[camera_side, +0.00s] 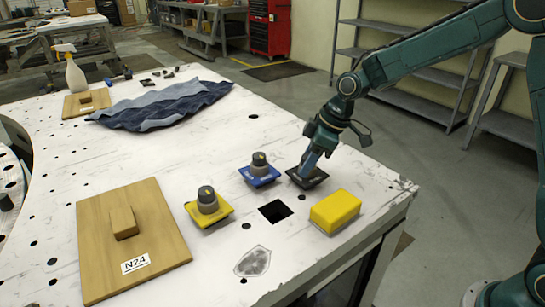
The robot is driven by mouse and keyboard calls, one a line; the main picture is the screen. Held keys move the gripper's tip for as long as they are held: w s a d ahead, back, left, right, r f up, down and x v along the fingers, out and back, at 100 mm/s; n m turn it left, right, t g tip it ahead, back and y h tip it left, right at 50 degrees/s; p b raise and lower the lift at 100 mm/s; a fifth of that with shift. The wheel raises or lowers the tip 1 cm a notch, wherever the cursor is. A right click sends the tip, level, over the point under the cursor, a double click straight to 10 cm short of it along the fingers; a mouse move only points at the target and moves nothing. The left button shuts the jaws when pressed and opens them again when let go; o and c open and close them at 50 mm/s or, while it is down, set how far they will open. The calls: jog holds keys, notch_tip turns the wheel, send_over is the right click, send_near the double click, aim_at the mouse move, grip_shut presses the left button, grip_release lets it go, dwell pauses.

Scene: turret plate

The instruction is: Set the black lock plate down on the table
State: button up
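The black lock plate (318,181) is a dark square plate near the right edge of the white table, at or just above its surface; I cannot tell if it touches. My gripper (305,168) points down onto the middle of this plate from the upper right. Its fingers hide the plate's centre, and any knob there is not visible. I cannot make out whether the fingers are closed on it. The table (150,165) is white, scuffed and dotted with holes.
A blue plate (261,181) with a grey knob sits just left of the black plate, and a yellow one (220,213) farther left. A square opening (275,211) and a yellow block (335,211) are in front. A wooden board (150,240) lies at left, blue cloth (165,108) behind.

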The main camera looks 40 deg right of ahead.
jog(key=o, duration=0.4)
jog(key=shift+r, duration=0.1)
jog(key=v, duration=1.2)
dwell(0.5)
